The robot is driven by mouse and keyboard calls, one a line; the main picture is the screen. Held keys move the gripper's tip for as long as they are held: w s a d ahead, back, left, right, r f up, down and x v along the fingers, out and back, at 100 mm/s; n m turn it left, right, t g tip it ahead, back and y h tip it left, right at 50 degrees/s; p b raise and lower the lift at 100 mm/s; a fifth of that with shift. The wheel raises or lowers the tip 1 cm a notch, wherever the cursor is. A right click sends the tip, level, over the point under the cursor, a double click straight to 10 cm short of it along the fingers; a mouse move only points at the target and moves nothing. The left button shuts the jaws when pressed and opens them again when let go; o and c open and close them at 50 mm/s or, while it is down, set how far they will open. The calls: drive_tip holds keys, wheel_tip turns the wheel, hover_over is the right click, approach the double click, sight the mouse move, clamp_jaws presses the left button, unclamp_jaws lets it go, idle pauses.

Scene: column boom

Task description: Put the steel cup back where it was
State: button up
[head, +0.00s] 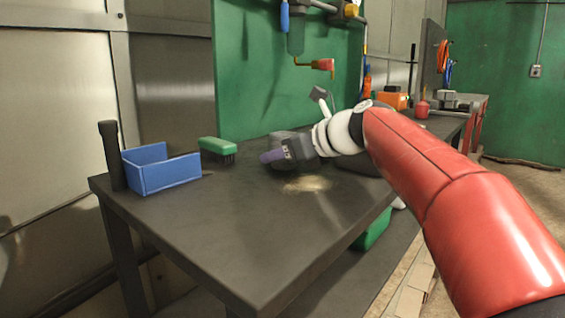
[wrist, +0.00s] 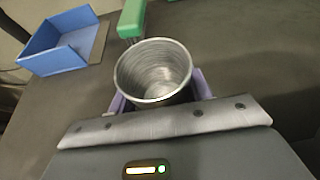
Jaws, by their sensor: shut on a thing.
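The steel cup (wrist: 153,73) is in the wrist view, its open rim facing the camera and its ribbed inside looking empty. My gripper (wrist: 161,94) is shut on it, with a purple finger on each side of the cup. In the head view my gripper (head: 272,156) is over the far part of the dark table (head: 240,230), just right of the green brush. The cup is hidden or too dark to make out there. I cannot tell whether its base touches the table.
A blue open bin (head: 160,170) stands at the table's left, with a dark upright cylinder (head: 111,155) beside it. A green brush (head: 218,146) lies close to my gripper. A pale patch (head: 307,184) marks the tabletop. The front of the table is clear.

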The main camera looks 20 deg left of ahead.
drive_tip(key=shift+f, duration=0.35)
drive_tip(key=shift+f, duration=0.15)
drive_tip(key=o, duration=1.1)
drive_tip(key=shift+r, duration=0.25)
drive_tip(key=v, duration=1.2)
drive_tip(key=shift+p, duration=0.4)
